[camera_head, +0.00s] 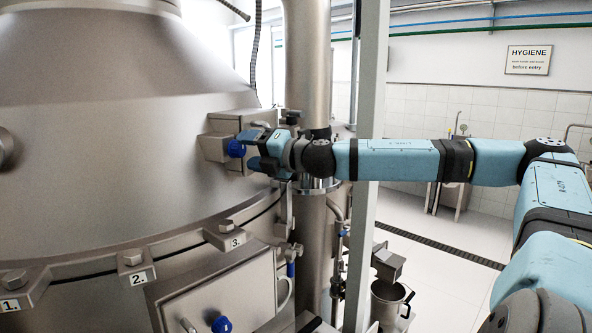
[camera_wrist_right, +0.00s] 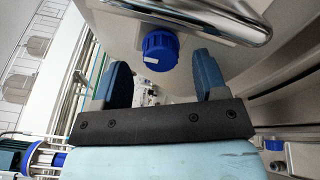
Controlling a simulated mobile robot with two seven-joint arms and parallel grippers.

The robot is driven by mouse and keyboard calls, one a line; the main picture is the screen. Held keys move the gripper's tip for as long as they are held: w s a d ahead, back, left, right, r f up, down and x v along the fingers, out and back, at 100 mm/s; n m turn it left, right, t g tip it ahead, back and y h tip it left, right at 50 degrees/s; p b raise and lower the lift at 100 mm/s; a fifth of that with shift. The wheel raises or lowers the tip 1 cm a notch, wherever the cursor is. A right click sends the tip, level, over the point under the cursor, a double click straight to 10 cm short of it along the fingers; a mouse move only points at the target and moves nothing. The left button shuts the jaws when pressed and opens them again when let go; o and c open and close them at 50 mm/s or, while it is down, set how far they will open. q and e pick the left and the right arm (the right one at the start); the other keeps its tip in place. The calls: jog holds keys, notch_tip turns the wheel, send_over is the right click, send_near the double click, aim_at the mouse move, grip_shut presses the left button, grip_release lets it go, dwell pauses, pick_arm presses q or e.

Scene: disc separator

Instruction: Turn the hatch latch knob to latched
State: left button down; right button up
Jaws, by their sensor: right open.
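A blue knob (camera_head: 236,148) sits on a metal box on the side of the large steel vessel in the head view. In the right wrist view the blue knob (camera_wrist_right: 160,50) has a white mark on its face and lies between the lines of the two fingers, just beyond their tips. My right gripper (camera_head: 252,150) is open and points at this knob from the right, close to it; I cannot tell whether it touches. Its two blue fingers (camera_wrist_right: 162,72) stand apart with nothing held. My left gripper is not in view.
A polished bar handle (camera_wrist_right: 220,18) runs close to the knob. A second blue knob (camera_head: 221,324) is on the lower panel (camera_head: 200,293). A vertical pipe (camera_head: 308,60) and a grey post (camera_head: 372,80) stand beside my right arm. Numbered clamps line the vessel's rim.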

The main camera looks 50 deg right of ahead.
jog(key=b+v, duration=0.2)
jog(key=b, duration=0.1)
jog(key=shift+s+f, duration=0.1)
jog(key=b+v, duration=0.4)
jog(key=v, duration=0.6)
jog(key=shift+s+b, duration=0.3)
jog(key=shift+b, duration=0.1)
